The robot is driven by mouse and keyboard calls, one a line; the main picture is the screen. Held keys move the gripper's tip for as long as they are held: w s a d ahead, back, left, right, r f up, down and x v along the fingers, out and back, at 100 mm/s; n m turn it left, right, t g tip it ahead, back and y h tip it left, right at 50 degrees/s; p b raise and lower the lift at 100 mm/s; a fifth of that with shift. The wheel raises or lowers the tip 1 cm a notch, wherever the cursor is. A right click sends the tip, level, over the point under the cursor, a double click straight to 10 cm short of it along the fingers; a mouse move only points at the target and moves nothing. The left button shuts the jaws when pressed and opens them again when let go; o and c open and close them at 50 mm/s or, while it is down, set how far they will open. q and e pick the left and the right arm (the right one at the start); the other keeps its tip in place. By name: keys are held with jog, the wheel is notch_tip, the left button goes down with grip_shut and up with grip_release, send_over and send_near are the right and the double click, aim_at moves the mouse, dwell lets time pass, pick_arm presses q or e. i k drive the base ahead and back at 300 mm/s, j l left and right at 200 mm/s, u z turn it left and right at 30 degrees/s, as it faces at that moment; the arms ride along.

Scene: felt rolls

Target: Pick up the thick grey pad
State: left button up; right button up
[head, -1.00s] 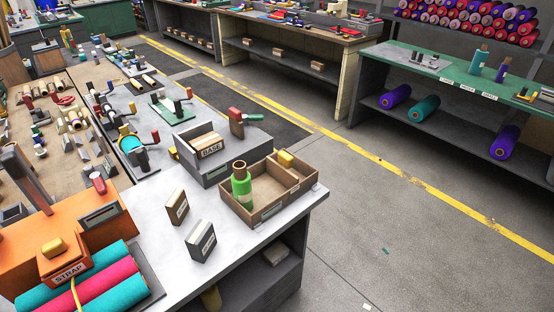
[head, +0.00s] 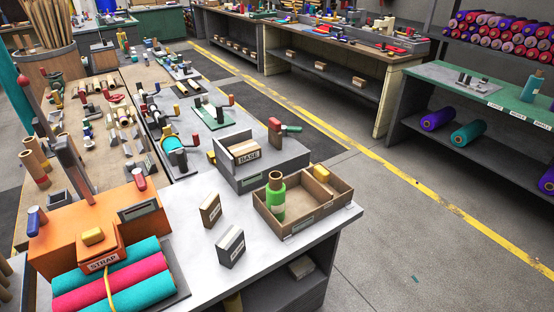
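A dark grey block-like pad (head: 231,250) with a pale label on its front stands upright near the front of the light grey bench top (head: 185,225). I cannot read its label. A brown pad (head: 210,211), also labelled, stands just behind it and to the left, apart from it. Neither of my grippers is in view, and nothing touches the two pads.
A divided brown tray (head: 312,226) holding a green roll (head: 276,198) stands right of the pads. Behind is a grey box marked BASE (head: 262,177). Left is an orange STRAP machine (head: 75,228) with teal and pink rolls (head: 110,283). Bare bench top surrounds the pads.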

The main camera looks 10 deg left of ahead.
aim_at(231, 245)
jog(key=i+l+u, duration=0.1)
jog(key=l+u, duration=1.15)
jog(key=u, duration=0.2)
